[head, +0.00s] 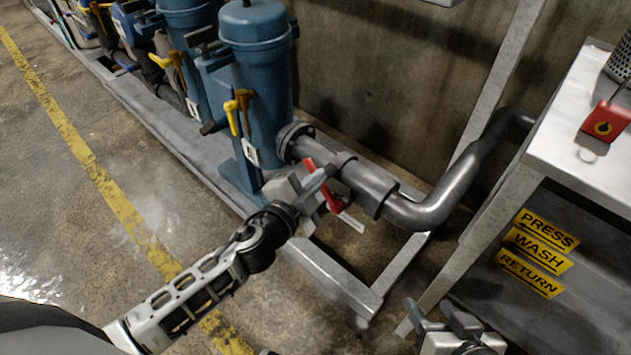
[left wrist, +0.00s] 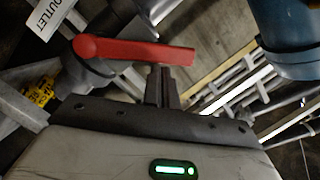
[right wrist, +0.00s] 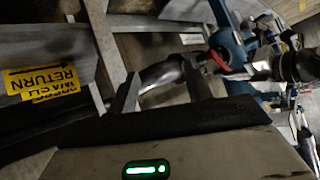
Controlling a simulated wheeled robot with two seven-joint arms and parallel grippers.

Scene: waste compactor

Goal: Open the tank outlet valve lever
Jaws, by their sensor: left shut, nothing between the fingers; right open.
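The red outlet valve lever (head: 325,187) sits on the grey pipe (head: 365,185) beside the blue tank (head: 257,90). In the left wrist view the lever (left wrist: 135,50) lies across the picture, with its rounded end at the left. An "OUTLET" tag (left wrist: 48,15) hangs near it. My left gripper (head: 320,180) is shut and empty, right at the lever. Its fingertips (left wrist: 161,75) meet the lever's lower edge in the left wrist view; I cannot tell whether they touch. My right gripper (head: 440,318) is open and empty, low at the right, away from the lever.
More blue tanks (head: 187,50) with yellow handles line the wall. A white-topped bench (head: 590,130) with yellow "PRESS WASH RETURN" signs (head: 537,240) stands at the right. A grey frame (head: 345,275) runs below the pipe. The floor at the left is clear.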

